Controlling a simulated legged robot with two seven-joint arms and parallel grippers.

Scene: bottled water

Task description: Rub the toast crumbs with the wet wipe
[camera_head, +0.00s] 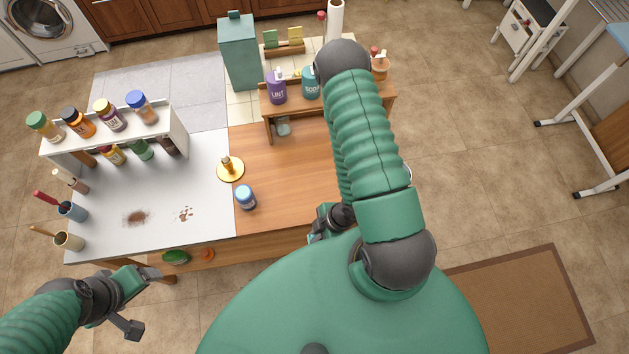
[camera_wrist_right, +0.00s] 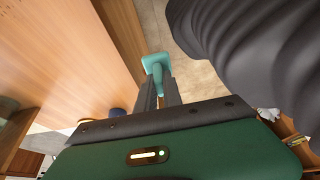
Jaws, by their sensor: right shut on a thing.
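My right gripper (camera_head: 322,226) is at the table's front edge, right of the crumbs, partly hidden by my own arm. In the right wrist view its fingers (camera_wrist_right: 158,92) are shut on a small teal thing (camera_wrist_right: 156,63) with a flat, wide end. I cannot tell whether this is the wet wipe. My left gripper (camera_head: 143,299) is open and empty in front of the table's left front corner.
A blue-lidded jar (camera_head: 245,197) and a gold stand (camera_head: 230,170) are right of the crumbs. Cups (camera_head: 70,242) stand at the left edge. A white spice rack (camera_head: 180,133) and a wooden shelf (camera_head: 268,110) stand behind. The wooden table part (camera_head: 285,190) is largely clear.

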